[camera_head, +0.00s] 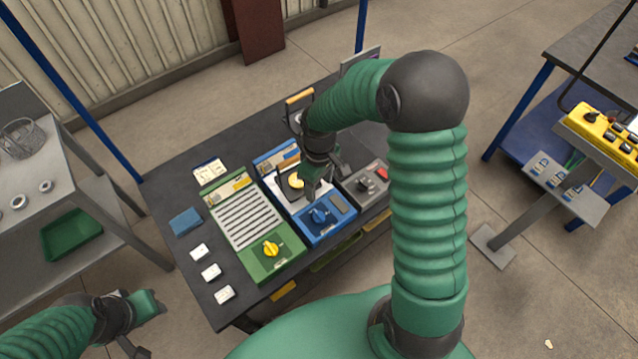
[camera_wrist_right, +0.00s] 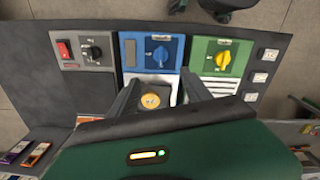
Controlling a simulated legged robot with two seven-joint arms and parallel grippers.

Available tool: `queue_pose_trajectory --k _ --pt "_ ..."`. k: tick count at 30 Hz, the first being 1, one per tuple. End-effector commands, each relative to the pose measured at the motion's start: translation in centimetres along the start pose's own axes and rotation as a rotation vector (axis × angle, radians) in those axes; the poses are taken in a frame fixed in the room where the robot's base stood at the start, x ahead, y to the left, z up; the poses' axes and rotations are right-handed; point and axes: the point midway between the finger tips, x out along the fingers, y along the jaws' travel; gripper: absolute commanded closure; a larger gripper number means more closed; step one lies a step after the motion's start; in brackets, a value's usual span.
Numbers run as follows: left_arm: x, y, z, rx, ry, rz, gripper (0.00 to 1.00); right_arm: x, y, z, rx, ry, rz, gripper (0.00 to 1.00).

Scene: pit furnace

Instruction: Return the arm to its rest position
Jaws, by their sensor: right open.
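My right arm rises in front of the head camera and bends over the dark worktable (camera_head: 190,250). Its gripper (camera_head: 318,185) is above the blue panel unit (camera_head: 322,218). In the right wrist view, the two fingers of this gripper (camera_wrist_right: 160,80) stand apart. A round yellow piece (camera_wrist_right: 150,100) shows between them in the picture, with no finger seen closed on it. My left gripper (camera_head: 138,315) is low at the left, off the table's front left corner. Its jaw opening is unclear.
A green unit with a yellow knob (camera_head: 270,250) and a grey unit with a red switch (camera_head: 372,182) flank the blue one. White blocks (camera_head: 211,271) and a blue sponge (camera_head: 185,221) lie at left. A grey shelf (camera_head: 75,205) stands left; a yellow control box (camera_head: 600,128) stands right.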

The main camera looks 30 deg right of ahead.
Motion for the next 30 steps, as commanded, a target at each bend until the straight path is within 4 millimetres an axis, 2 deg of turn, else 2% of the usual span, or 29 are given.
queue_pose_trajectory --k 8,11,15,19,30 --pt "0.0 0.0 0.0 0.000 0.000 0.000 0.64 -0.3 -0.5 0.1 0.006 0.006 0.007 0.43" --pt "0.0 0.0 0.0 0.000 0.000 0.000 0.64 -2.0 -2.9 1.1 0.061 0.039 0.036 0.43" --pt "0.0 0.0 0.0 0.000 0.000 0.000 0.64 -4.6 -7.6 3.9 0.215 0.142 0.061 0.43" --pt "0.0 0.0 0.0 0.000 0.000 0.000 0.64 -5.5 -10.1 6.0 0.328 0.215 0.047 0.43" --pt "0.0 0.0 0.0 0.000 0.000 0.000 0.64 -5.6 -10.5 6.3 0.356 0.226 0.040 0.43"
